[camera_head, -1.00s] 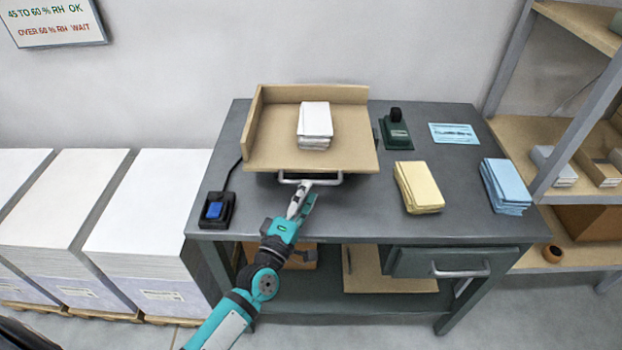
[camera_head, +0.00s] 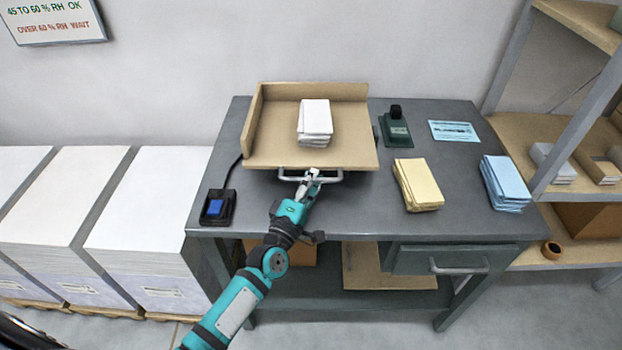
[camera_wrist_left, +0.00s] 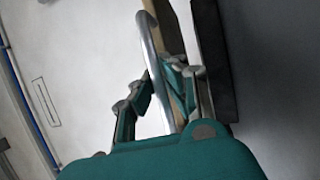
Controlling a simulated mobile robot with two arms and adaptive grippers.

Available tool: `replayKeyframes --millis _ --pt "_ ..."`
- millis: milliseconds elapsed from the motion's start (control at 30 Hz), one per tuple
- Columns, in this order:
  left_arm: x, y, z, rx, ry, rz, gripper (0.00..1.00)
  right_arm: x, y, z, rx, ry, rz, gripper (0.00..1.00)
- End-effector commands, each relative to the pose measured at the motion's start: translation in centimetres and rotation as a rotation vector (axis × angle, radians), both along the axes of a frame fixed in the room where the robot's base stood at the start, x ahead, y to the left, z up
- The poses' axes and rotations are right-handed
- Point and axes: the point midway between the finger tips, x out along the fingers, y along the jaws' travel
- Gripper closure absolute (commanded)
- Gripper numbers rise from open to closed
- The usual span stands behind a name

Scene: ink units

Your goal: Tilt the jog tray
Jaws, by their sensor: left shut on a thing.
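The jog tray (camera_head: 270,136) is a tan board with raised walls at its back and left, on the grey workbench. A stack of white paper (camera_head: 314,122) lies on it, off the walls. A metal bar handle (camera_head: 329,177) runs along its front edge. My left gripper (camera_head: 311,176) is shut on this handle, near its middle. In the left wrist view the handle (camera_wrist_left: 152,45) passes between the fingers of my left gripper (camera_wrist_left: 163,88). My right gripper is not in view.
A blue-button switch box (camera_head: 217,207) sits left on the bench (camera_head: 300,215). A dark green stamp-like device (camera_head: 395,127), a blue card (camera_head: 454,131), a yellow stack (camera_head: 418,185) and a blue stack (camera_head: 506,184) lie to the right. White paper piles (camera_head: 150,204) stand left; shelves (camera_head: 545,130) stand right.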

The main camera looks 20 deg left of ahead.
Motion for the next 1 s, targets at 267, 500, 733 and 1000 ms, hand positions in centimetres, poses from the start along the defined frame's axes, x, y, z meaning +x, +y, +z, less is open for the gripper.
replayKeyframes --millis 267,500,733,1000 --pt "0.0 0.0 0.0 -0.001 0.000 0.000 1.00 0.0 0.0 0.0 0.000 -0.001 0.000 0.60" --pt "0.1 0.1 1.5 -0.003 -0.002 0.000 1.00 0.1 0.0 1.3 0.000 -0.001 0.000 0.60" --pt "0.8 0.2 5.0 -0.004 -0.003 0.001 1.00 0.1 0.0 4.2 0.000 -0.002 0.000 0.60" --pt "0.9 0.3 5.1 -0.005 -0.007 0.002 1.00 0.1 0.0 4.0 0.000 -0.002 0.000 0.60"
